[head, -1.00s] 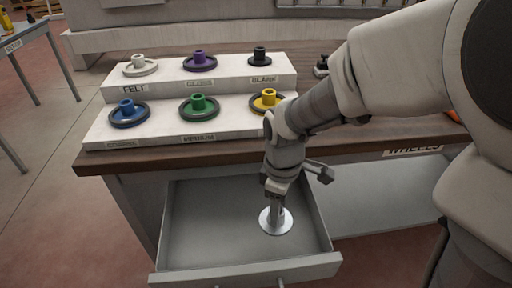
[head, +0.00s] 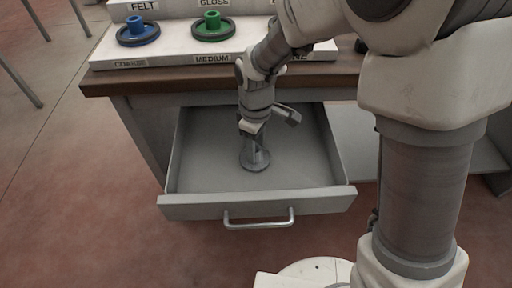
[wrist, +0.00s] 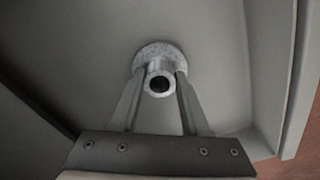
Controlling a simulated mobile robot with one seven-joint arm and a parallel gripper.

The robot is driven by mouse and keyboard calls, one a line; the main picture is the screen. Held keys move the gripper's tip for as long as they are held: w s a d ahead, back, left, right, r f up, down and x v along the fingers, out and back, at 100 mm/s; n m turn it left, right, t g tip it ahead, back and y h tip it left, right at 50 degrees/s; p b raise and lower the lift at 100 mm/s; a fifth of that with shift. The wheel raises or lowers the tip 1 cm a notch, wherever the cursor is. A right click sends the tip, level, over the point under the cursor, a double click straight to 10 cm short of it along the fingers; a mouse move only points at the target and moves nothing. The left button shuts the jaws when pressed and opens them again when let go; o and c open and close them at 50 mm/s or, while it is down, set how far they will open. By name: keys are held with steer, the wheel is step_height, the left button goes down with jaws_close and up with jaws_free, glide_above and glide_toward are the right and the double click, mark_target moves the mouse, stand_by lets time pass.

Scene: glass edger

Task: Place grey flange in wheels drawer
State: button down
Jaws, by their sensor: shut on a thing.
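The grey flange (head: 255,158) has a round base disc and an upright hub. It is inside the open drawer (head: 257,207), near the middle of its floor. In the wrist view the flange (wrist: 159,57) shows its disc and hollow hub between the two fingers. My gripper (head: 250,135) points down into the drawer and is shut on the hub. In the wrist view my gripper (wrist: 160,85) has one finger on each side of the hub. I cannot tell whether the disc touches the drawer floor. The drawer's label is not visible now.
The wooden bench top (head: 200,78) overhangs the drawer's back. On its white stepped stand (head: 175,50) are a blue wheel (head: 138,33) and a green wheel (head: 212,26). The drawer floor around the flange is empty. A metal handle (head: 259,220) sticks out in front.

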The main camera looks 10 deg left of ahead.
steer(key=c, duration=0.8)
jaws_free()
steer(key=shift+f, duration=0.15)
steer(key=shift+c, duration=0.2)
steer(key=o, duration=0.5)
steer(key=shift+c, duration=0.2)
